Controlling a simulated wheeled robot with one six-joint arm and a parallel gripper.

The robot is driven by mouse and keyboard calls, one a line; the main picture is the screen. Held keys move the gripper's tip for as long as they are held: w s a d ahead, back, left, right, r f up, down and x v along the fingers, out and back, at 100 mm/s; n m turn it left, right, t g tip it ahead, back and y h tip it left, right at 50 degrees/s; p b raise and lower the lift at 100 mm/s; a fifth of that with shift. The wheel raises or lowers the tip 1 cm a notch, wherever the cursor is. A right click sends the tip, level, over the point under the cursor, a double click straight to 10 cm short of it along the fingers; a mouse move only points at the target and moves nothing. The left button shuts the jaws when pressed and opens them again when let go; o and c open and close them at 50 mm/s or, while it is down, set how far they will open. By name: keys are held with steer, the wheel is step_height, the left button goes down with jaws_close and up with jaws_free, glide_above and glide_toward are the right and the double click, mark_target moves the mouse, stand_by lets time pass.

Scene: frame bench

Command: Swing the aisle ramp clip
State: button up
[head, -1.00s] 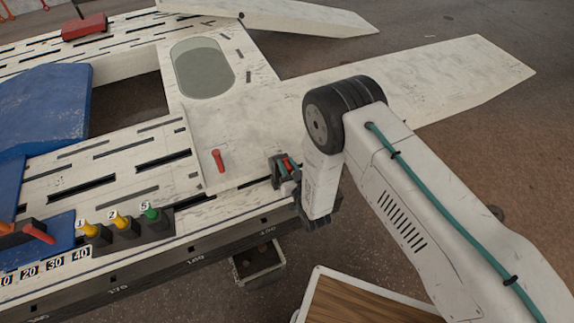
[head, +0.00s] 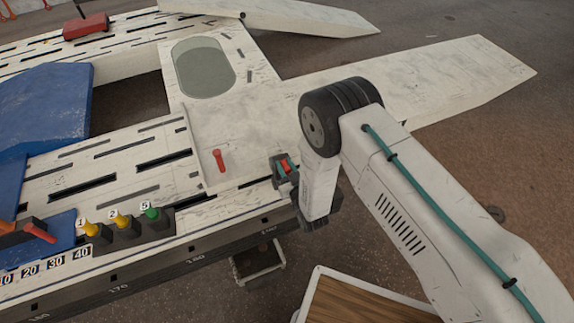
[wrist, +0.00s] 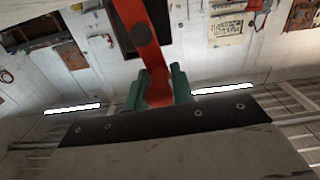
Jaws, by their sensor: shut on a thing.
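The aisle ramp clip appears as a red-orange lever (head: 285,166) at the near edge of the bench's white deck, by the foot of the ramp plate. The wrist view shows this lever (wrist: 147,52) large, with a dark round pivot or bolt head on it. My gripper (wrist: 158,82) has its two teal fingers on either side of the lever's end, shut on it. In the head view my gripper (head: 289,175) is partly covered by my wrist. The clip's mount is hidden there.
A short red lever (head: 219,160) stands on the white plate to the left. Yellow and green knobs (head: 122,222) line the front edge. A long white ramp (head: 440,75) reaches right over the floor. A wood-topped surface (head: 360,300) lies below my arm.

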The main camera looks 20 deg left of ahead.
steer(key=n, duration=0.2)
steer(key=s+a+n, duration=0.1)
steer(key=shift+s+a+f+n, duration=0.1)
steer(key=shift+s+f+n, duration=0.05)
steer(key=shift+f+n, duration=0.25)
steer(key=n, duration=0.2)
steer(key=s+f+n, duration=0.1)
steer(key=shift+a+n, duration=0.3)
steer(key=shift+a, duration=0.1)
steer(key=shift+s+a+f+n, duration=0.1)
steer(key=shift+f+n, duration=0.3)
steer(key=shift+n, duration=0.65)
steer(key=shift+s+a+f+n, duration=0.15)
steer(key=shift+f+n, duration=0.25)
steer(key=shift+n, duration=0.6)
steer(key=shift+s+a+f+n, duration=0.1)
steer(key=shift+f+n, duration=0.3)
steer(key=shift+n, duration=0.65)
steer(key=o, duration=1)
steer(key=shift+w, duration=0.1)
steer(key=v, duration=0.7)
steer(key=shift+s+d, duration=0.3)
steer(key=shift+s, duration=0.05)
